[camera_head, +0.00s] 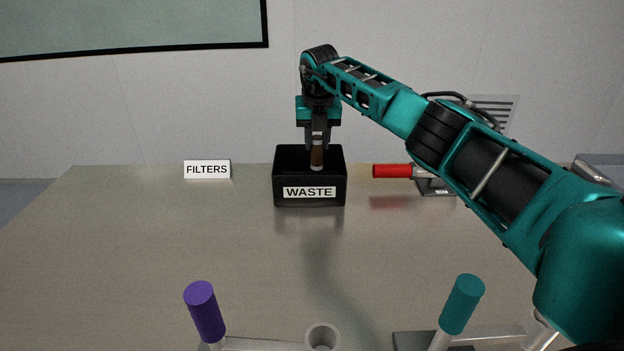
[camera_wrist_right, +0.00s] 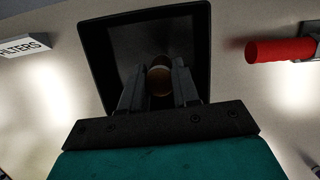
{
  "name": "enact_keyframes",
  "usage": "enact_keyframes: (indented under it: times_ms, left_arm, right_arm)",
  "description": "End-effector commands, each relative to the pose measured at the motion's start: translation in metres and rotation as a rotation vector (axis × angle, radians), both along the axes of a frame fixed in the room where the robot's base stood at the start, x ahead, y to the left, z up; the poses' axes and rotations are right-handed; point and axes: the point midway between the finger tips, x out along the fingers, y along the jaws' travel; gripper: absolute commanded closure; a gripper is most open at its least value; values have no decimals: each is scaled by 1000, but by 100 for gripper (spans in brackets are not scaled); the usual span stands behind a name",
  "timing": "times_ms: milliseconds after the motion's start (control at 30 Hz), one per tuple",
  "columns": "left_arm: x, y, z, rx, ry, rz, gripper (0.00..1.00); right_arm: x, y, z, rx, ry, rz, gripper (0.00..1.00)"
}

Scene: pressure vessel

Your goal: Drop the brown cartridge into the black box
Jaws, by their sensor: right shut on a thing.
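The black box (camera_head: 290,172) labelled WASTE stands on the far part of the table. It also shows in the right wrist view (camera_wrist_right: 198,40), with its open top towards me. My right gripper (camera_head: 317,150) points down over the box and is shut on the brown cartridge (camera_head: 316,158). The cartridge is upright, brown with a white band, and its lower end shows in front of the box's dark opening. In the right wrist view the cartridge (camera_wrist_right: 160,80) sits between the two fingers, within the box's outline. I cannot tell how deep its lower end is. My left gripper is not in view.
A white FILTERS sign (camera_head: 207,169) stands left of the box. A red handle (camera_head: 393,171) on a metal mount is to its right. At the near edge are a purple handle (camera_head: 205,312), a teal handle (camera_head: 461,304) and a grey tube (camera_head: 322,336). The middle of the table is clear.

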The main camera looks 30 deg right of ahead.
Motion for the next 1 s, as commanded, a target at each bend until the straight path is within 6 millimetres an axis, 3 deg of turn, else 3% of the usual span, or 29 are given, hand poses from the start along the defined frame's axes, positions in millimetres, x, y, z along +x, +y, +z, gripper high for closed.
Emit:
enact_keyframes:
  times_ms: [333, 367, 600, 667, 1000]
  left_arm:
    - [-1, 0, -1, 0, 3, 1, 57]
    - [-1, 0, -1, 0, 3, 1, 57]
    - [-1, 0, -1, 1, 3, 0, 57]
    - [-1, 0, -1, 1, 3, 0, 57]
    - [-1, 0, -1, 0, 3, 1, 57]
  right_arm:
    - [0, 0, -4, 0, -1, 0, 99]
    - [0, 0, -4, 0, -1, 0, 69]
    - [0, 0, -4, 0, -1, 0, 46]
    - [0, 0, -4, 0, -1, 0, 40]
    - [-1, 1, 2, 0, -2, 0, 40]
